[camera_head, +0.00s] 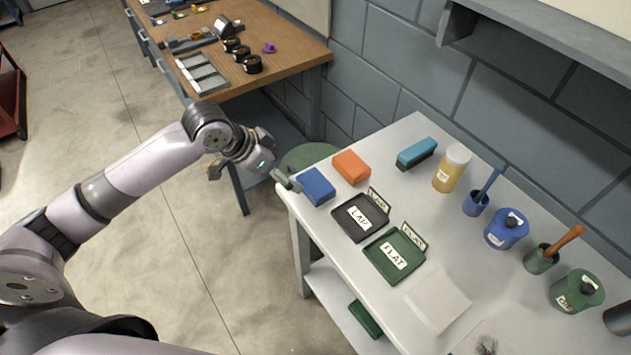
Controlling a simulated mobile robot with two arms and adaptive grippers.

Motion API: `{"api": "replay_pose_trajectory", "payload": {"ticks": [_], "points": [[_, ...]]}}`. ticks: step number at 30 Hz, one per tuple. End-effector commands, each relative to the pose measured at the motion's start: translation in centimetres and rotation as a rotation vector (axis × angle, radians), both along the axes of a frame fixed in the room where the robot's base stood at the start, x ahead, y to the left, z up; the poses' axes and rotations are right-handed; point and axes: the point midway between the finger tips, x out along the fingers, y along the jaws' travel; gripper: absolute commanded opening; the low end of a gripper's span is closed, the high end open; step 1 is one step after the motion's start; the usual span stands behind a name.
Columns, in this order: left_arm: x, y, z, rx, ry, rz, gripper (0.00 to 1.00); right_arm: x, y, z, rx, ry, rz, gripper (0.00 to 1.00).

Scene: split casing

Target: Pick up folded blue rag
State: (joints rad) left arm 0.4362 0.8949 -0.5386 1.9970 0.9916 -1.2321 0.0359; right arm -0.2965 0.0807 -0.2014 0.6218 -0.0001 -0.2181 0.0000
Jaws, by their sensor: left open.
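The folded blue rag (317,187) is a flat blue block-like bundle at the near left corner of the white table. My left gripper (252,178) is open at the table's left edge. One finger reaches close beside the rag's left side, and the other finger is out to the left, off the table. I cannot tell whether the near finger touches the rag. Nothing is between the fingers. My right gripper is not in view.
An orange folded block (351,167) lies just behind the rag. A black tray (347,229) and a green tray (381,265) are in front of it. A teal block (416,153), a yellow jar (451,170) and blue and green containers stand along the wall. A wooden bench (290,45) is behind.

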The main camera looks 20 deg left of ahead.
Motion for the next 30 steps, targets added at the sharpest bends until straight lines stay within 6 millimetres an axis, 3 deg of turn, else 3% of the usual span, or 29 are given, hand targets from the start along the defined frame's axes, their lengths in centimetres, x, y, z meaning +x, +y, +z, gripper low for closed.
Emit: {"api": "replay_pose_trajectory", "payload": {"ticks": [1, 5, 21, 30], "points": [[0.1, 0.4, 1.2, 0.006, -0.002, -0.006, 1.00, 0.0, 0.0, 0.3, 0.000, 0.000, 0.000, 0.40], [0.4, 0.3, 1.4, 0.003, 0.006, -0.013, 1.00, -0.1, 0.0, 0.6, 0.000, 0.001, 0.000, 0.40], [4.8, -3.2, -7.3, 0.002, 0.006, -0.012, 1.00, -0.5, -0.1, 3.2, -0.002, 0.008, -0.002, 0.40], [5.8, -4.0, -8.9, 0.002, 0.005, -0.012, 1.00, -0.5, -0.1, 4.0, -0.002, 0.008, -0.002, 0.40]]}}
